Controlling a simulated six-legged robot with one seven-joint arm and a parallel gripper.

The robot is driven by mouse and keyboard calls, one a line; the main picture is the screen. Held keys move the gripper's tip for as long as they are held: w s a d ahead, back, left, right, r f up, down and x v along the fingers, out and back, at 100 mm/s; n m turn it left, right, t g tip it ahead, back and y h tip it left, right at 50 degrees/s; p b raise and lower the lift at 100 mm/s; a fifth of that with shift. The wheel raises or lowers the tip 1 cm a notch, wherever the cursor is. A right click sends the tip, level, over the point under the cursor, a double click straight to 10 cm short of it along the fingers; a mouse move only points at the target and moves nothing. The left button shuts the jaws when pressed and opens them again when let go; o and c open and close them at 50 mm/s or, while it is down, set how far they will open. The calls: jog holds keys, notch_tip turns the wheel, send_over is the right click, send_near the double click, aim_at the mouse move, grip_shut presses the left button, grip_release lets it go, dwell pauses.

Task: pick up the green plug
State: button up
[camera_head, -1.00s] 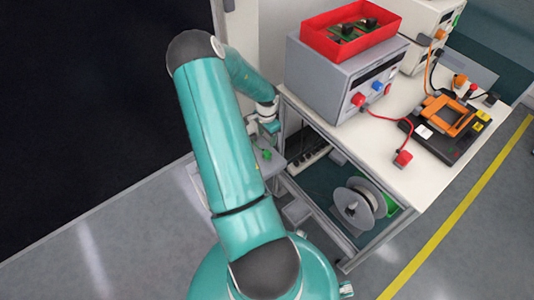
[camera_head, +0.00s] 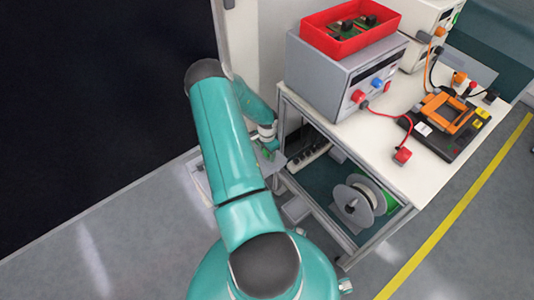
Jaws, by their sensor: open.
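The green plug (camera_head: 266,154) is a small green shape on a low grey surface to the left of the trolley's frame, and is partly hidden by my arm. My gripper (camera_head: 271,147) is at the end of my teal arm, pointing down, just above or beside the plug. It is open. The view is too small and partly blocked to tell whether the fingers are around the plug or touching it.
The trolley's white top (camera_head: 365,150) holds a grey power supply (camera_head: 335,78) with a red bin (camera_head: 349,42) on it, and a black device with an orange frame (camera_head: 447,112). A cable reel (camera_head: 358,200) is on its lower shelf. A dark panel stands at left.

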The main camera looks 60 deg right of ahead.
jog(key=c, duration=1.1)
jog(key=shift+o, duration=0.2)
jog(key=shift+r, duration=0.1)
jog(key=shift+r, duration=0.5)
notch_tip(320, 180, up, 3)
jog(key=shift+a+f, duration=0.15)
jog(key=shift+f, duration=0.05)
jog(key=s+a+r, duration=0.3)
jog(key=a+r, duration=0.4)
jog(key=a, duration=0.5)
jog(key=shift+s, duration=0.4)
